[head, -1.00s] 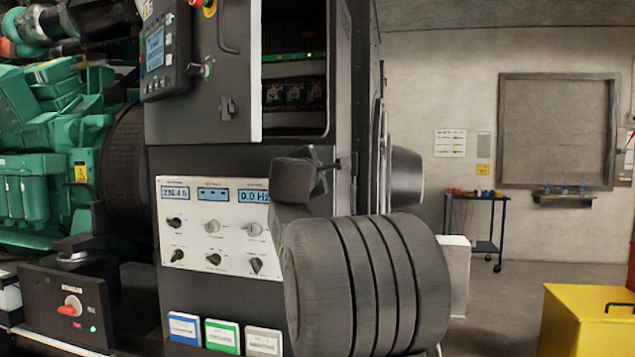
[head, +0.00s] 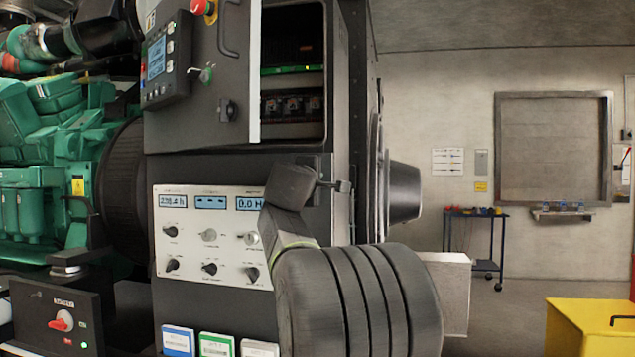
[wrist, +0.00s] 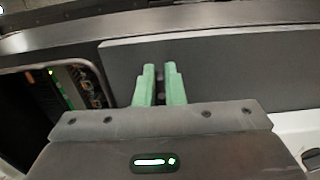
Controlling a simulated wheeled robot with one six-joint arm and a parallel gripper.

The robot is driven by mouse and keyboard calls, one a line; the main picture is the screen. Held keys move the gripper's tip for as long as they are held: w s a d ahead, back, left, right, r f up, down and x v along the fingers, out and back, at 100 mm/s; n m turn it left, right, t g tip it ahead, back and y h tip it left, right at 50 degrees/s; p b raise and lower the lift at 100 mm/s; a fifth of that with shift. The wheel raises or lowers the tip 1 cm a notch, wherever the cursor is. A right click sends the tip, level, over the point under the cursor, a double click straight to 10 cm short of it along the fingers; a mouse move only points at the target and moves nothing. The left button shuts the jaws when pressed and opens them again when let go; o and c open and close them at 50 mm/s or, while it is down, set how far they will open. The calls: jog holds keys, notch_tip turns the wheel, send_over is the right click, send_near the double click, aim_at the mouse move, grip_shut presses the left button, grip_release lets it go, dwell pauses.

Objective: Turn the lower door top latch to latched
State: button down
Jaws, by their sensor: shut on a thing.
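In the wrist view, the two green fingers of my gripper (wrist: 160,73) reach to a dark grey door panel (wrist: 225,70). They are shut on a small dark part, the latch (wrist: 161,88), which shows only as a narrow strip between them. Its angle cannot be read. In the head view, the lower door (head: 215,300) carries a white instrument panel (head: 210,260). My own arm covers the right side of this door, and the latch and fingers are hidden there.
Above is the upper door (head: 190,125) with a dark handle (head: 228,110), beside an open bay (head: 292,75). A green engine (head: 30,190) stands left. At the right are a yellow box (head: 590,325), a trolley (head: 475,240) and open floor.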

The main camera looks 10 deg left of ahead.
jog(key=shift+a, duration=0.15)
jog(key=c, duration=1.7)
grip_release()
jog(key=o, duration=0.3)
jog(key=shift+w+a+f, duration=0.15)
jog(key=shift+a, duration=0.05)
jog(key=shift+d, duration=0.1)
jog(key=s+b, duration=0.1)
jog(key=s, duration=1.3)
jog(key=shift+a, duration=0.2)
